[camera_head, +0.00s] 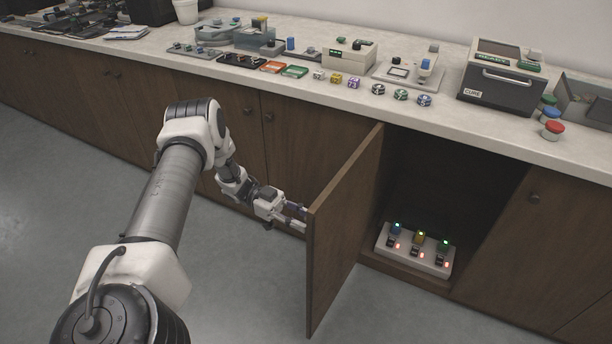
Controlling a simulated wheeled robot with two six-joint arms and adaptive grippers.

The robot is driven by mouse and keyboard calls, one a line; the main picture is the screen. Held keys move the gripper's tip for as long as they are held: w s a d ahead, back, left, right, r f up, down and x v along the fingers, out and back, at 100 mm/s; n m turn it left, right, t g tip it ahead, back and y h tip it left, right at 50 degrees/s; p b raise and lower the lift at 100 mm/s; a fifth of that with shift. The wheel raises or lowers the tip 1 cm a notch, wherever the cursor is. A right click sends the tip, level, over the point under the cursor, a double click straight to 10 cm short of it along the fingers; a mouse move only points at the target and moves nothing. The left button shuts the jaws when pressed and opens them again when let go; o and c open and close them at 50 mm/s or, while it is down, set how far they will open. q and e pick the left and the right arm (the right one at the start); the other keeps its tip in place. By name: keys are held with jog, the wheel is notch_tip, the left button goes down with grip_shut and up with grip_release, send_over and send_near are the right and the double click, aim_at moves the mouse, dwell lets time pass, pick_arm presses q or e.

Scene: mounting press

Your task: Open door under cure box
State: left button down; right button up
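The cure box (503,77), dark with a light handle and a "CURE" label, stands on the right part of the counter. Below and left of it a brown cabinet door (343,232) stands swung out from the cabinet, showing a dark interior. My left gripper (304,218) is at the left face of this door, near its free edge. Its two fingers show a gap between them, with nothing visible in it. The fingertips are close to the door edge; I cannot tell whether they touch it. My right gripper is not in view.
Inside the open cabinet a white block (413,250) with several lit switches sits on the floor. Closed cabinet doors (287,135) line the counter front. The counter (440,111) holds small devices, pucks and colored jars. The grey floor (225,290) is clear.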

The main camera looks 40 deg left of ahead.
pick_arm(q)
jog(key=c, duration=0.9)
grip_release()
jog(key=shift+o, duration=0.2)
jog(key=s+a, duration=0.2)
jog(key=a, duration=0.9)
jog(key=shift+a, duration=0.4)
